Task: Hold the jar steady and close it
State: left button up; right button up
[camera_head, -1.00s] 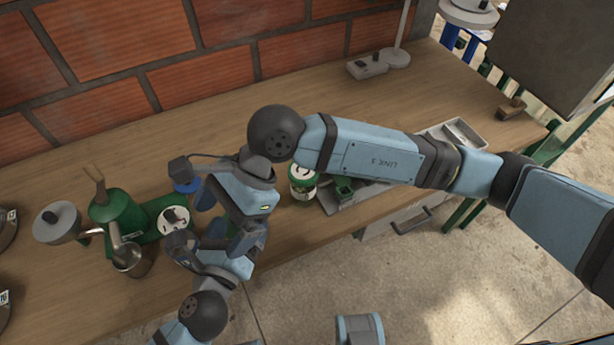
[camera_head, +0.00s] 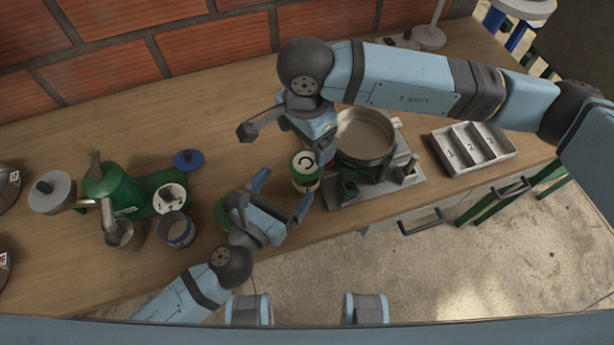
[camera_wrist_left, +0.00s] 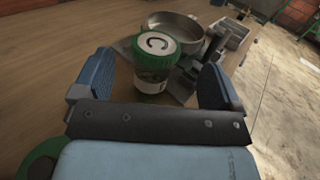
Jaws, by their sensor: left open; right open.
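The jar (camera_head: 306,181) stands upright on the table, with a green-rimmed white top marked C. It also shows in the left wrist view (camera_wrist_left: 152,76), where a green lid seems to sit on it. My left gripper (camera_head: 282,194) is open, its fingers reaching toward the jar; in the left wrist view the jar stands ahead, between the fingers but beyond the tips. My right gripper (camera_head: 285,142) is open and empty, above and behind the jar. A green round piece (camera_head: 221,211) lies left of my left gripper, partly hidden.
A scale-like stand with a metal pan (camera_head: 366,136) is close right of the jar. A numbered tray (camera_head: 474,148) lies further right. A blue lid (camera_head: 188,160), a blue-banded cup (camera_head: 176,231) and a green pulper (camera_head: 113,187) are left.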

pick_arm(q)
jog(key=shift+f, duration=0.1)
send_near(300, 188)
jog(key=x, duration=0.4)
jog(key=shift+w+d+r, duration=0.15)
jog(key=shift+w+r, duration=0.1)
jog(key=shift+w, duration=0.15)
jog(key=x, duration=0.7)
jog(key=shift+w+d+f, duration=0.15)
jog(key=shift+w+f, duration=0.05)
jog(key=shift+f, duration=0.05)
jog(key=shift+c, duration=0.5)
grip_shut()
pick_arm(e)
jog(key=n, duration=1.3)
jog(key=shift+n, duration=0.3)
jog(key=shift+f, duration=4)
